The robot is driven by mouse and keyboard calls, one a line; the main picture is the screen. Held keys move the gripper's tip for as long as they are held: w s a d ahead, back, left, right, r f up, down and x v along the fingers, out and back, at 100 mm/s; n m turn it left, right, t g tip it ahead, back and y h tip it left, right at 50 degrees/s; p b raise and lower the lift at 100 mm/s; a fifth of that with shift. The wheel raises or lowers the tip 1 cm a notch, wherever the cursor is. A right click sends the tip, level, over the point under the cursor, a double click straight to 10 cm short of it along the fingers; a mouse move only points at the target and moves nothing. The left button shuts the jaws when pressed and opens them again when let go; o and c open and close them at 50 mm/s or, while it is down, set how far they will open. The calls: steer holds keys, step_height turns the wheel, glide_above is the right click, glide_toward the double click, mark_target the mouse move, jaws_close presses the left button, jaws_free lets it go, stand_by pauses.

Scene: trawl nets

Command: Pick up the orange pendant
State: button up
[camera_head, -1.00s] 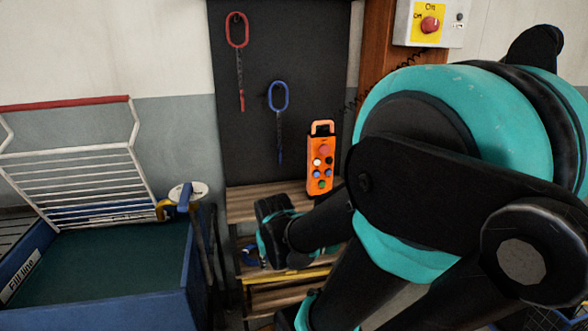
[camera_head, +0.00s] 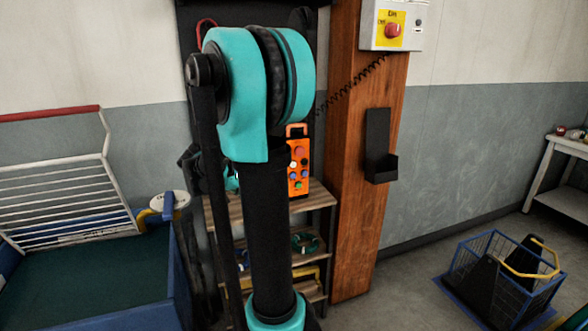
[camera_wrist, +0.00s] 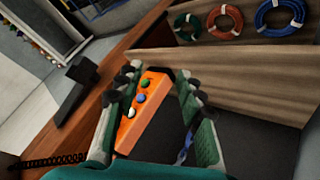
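The orange pendant (camera_head: 299,167) has coloured buttons and a loop at its top. In the head view it stands upright at the upper wooden shelf, against the dark panel, partly covered by my arm. In the wrist view the pendant (camera_wrist: 145,105) lies between the two fingers of my gripper (camera_wrist: 158,77), closer to the left finger. The fingers are spread, with a clear gap on the right side of the pendant. Contact with the left finger cannot be told. In the head view my arm hides most of the gripper.
The wooden post (camera_head: 352,200) with a black holder (camera_head: 380,155) and coiled cord stands right of the shelf. A blue bin (camera_head: 120,310) is at left. A blue hook (camera_wrist: 184,150) hangs near the right finger. Green (camera_wrist: 187,27), red (camera_wrist: 225,22) and blue rings (camera_wrist: 280,16) lie beyond.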

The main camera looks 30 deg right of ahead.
steer(key=w+d+r+m+g+h, duration=0.3)
steer(key=w+d+r+m+h, duration=0.1)
steer(key=w+r+m, duration=0.35)
steer(key=w+d+r+m+g+h, duration=0.2)
steer(key=w+d+r+m+h, duration=0.3)
steer(key=w+r, duration=0.35)
steer(key=shift+m+y, duration=0.3)
steer(key=shift+m, duration=0.05)
steer(key=shift+s+r+x, duration=0.15)
steer(key=shift+x, duration=2.65)
steer(key=shift+s+r+x, duration=0.1)
steer(key=shift+x, duration=2.75)
steer(key=shift+s+r+x, duration=0.15)
steer(key=shift+x, duration=2.65)
steer(key=shift+a, duration=0.1)
jaws_close()
